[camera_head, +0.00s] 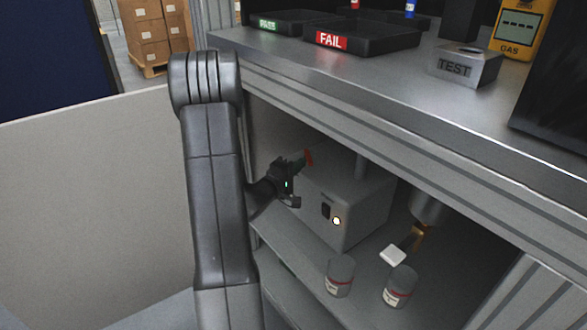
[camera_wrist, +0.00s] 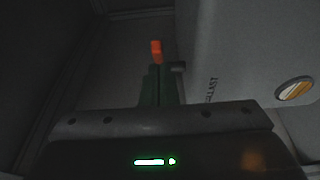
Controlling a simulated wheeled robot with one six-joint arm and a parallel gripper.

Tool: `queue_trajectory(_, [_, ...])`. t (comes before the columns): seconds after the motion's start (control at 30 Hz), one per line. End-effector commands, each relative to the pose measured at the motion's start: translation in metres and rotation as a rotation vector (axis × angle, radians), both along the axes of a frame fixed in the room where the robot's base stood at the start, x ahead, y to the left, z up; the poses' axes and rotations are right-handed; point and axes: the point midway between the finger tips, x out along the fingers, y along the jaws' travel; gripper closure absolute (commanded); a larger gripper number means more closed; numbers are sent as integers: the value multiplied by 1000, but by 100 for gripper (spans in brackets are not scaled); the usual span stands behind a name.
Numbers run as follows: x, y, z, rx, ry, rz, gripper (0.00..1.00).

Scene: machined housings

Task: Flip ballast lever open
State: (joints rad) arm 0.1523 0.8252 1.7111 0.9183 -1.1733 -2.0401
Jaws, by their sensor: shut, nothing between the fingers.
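The ballast box (camera_head: 358,205) is a grey housing on the shelf under the bench top. In the wrist view its side (camera_wrist: 245,60) fills the right, with the word BALLAST. My gripper (camera_head: 298,165) is at the box's left side, close to the lever. Its green fingers (camera_wrist: 158,82) are together with nothing between them. Whether they touch the lever I cannot tell. The lever's lower part is hidden behind the fingers.
Two small grey canisters (camera_head: 340,276) (camera_head: 400,286) stand in front of the box. A cylinder with a brass part and white tab (camera_head: 393,255) hangs to the right. The bench top (camera_head: 400,85) overhangs the shelf, with FAIL tray (camera_head: 365,42) above. A partition (camera_head: 90,200) stands left.

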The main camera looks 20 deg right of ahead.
Motion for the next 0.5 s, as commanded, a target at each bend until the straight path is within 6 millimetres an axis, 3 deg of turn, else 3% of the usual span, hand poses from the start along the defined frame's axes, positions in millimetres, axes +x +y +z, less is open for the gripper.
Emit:
queue_trajectory(0.27, [-1, -2, 1, -1, 1, -1, 100])
queue_trajectory(0.5, [-9, -21, 3, 1, 3, -3, 100])
